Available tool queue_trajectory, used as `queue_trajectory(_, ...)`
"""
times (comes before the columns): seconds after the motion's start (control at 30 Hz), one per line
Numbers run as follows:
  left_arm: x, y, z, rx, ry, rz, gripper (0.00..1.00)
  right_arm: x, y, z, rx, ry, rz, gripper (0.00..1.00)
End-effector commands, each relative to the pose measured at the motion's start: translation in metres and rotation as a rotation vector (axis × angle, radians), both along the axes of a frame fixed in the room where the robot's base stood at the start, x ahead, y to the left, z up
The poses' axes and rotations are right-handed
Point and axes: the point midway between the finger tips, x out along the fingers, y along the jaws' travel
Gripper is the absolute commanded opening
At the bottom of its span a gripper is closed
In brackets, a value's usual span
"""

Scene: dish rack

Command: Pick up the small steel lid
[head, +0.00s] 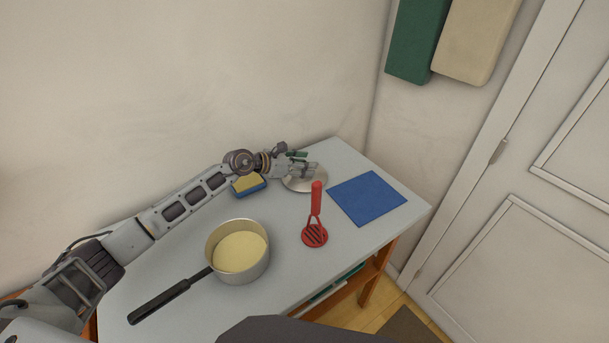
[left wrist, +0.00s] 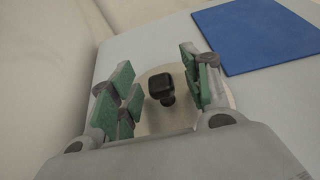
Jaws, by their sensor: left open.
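The small steel lid (head: 306,184) lies on the table under my left gripper (head: 305,162), partly covered by it in the head view. In the left wrist view the lid (left wrist: 157,122) shows as a pale disc with a black knob (left wrist: 161,87) standing up from it. My left gripper (left wrist: 160,90) is open, with its green-padded fingers on either side of the knob and a gap to each side. I cannot tell how far above the lid's surface the fingertips are. My right gripper is not in view.
A blue mat (head: 367,198) lies to the right of the lid. A yellow-and-blue sponge (head: 248,184) is to the left, under my arm. A saucepan (head: 258,268) stands nearer, its black handle pointing left. A wall rises behind.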

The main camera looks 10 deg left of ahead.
Motion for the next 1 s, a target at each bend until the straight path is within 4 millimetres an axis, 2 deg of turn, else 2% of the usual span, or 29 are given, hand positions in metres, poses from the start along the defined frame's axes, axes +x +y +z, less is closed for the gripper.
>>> queue_trajectory(0.53, 0.0015, -0.0014, -0.0013, 0.001, 0.001, 0.000, 0.48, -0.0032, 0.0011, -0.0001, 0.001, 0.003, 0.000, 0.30)
queue_trajectory(0.9, 0.0014, -0.0014, -0.0012, 0.001, 0.001, 0.000, 0.02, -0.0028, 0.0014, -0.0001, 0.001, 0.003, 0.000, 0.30)
queue_trajectory(1.0, 0.0014, -0.0014, -0.0012, 0.001, 0.001, 0.000, 0.00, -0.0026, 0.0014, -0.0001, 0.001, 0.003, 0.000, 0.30)
